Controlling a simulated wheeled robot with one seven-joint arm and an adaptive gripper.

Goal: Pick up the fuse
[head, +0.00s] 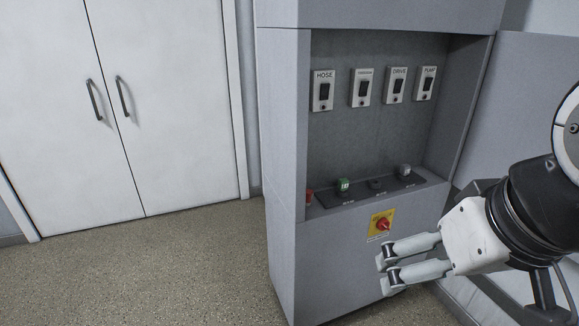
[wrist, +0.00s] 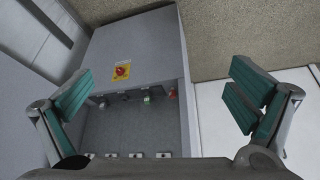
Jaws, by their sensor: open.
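A panel ledge in the grey cabinet carries several small fuse-like pieces in a row. A red one (head: 309,196) is at the left end, partly hidden by the cabinet's side wall. A green one (head: 343,187) and a pale grey one (head: 404,171) stand upright, with a low dark socket (head: 376,184) between them. I cannot tell which is the fuse. The wrist view, upside down, shows the red piece (wrist: 173,93) and the green one (wrist: 146,98). My gripper (head: 387,271) is open and empty, in front of the cabinet's lower right, apart from the pieces.
The cabinet (head: 282,170) has a recess with several labelled switches, among them HOSE (head: 323,91) and PUMP (head: 426,84). A red rotary switch on a yellow plate (head: 382,224) sits below the ledge. White double doors (head: 110,110) stand left. The floor (head: 150,270) there is clear.

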